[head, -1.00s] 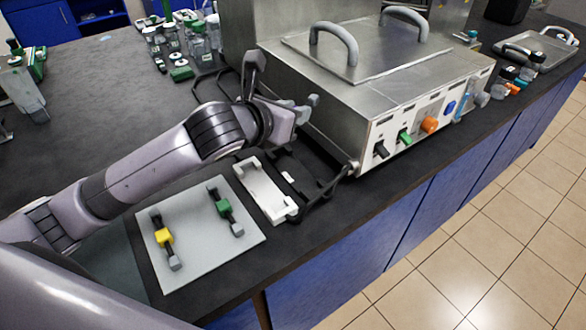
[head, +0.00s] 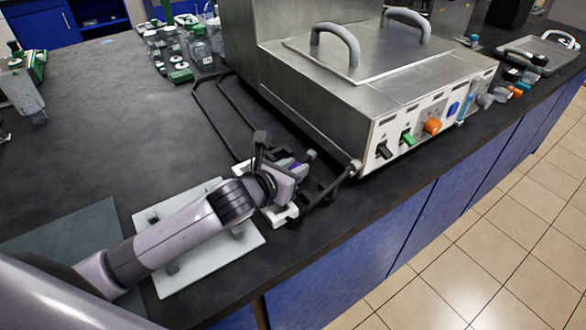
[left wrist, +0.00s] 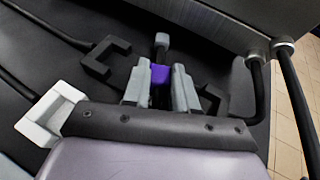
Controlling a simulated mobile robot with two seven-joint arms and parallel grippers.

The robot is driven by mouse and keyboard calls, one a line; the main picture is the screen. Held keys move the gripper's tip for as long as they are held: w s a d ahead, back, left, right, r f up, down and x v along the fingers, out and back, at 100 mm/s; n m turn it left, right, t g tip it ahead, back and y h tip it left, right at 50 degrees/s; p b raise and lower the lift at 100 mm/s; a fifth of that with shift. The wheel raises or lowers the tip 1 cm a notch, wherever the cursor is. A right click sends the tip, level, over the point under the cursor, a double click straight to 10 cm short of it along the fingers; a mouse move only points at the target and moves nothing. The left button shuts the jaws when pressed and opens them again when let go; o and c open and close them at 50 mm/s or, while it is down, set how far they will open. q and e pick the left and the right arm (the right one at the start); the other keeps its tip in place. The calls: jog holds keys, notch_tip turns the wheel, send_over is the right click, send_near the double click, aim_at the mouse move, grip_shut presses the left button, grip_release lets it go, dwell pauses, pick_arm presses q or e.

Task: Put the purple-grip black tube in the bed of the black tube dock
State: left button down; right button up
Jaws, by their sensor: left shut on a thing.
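My left gripper (head: 292,172) is shut on the purple grip of the black tube (left wrist: 160,73). In the head view a bit of the purple grip (head: 297,166) and the tube's grey end (head: 311,155) show past the fingers. The black tube dock (left wrist: 103,58) lies under the gripper, its two end brackets on either side of the fingers in the left wrist view. The tube is over the dock, across the line between the brackets. I cannot tell whether it touches the bed; fingers hide its near part. My right gripper is not in view.
A white dock (left wrist: 48,117) is beside the black one. The steel bioreactor (head: 375,105) with black hoses (head: 330,200) stands close behind. A pale board (head: 215,262) lies under my left arm, its tubes mostly hidden.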

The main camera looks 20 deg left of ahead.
pick_arm(q)
jog(key=c, duration=0.9)
grip_release()
jog(key=shift+f, duration=0.1)
jog(key=shift+r, duration=0.2)
jog(key=v, duration=1.2)
jog(key=shift+p, duration=0.3)
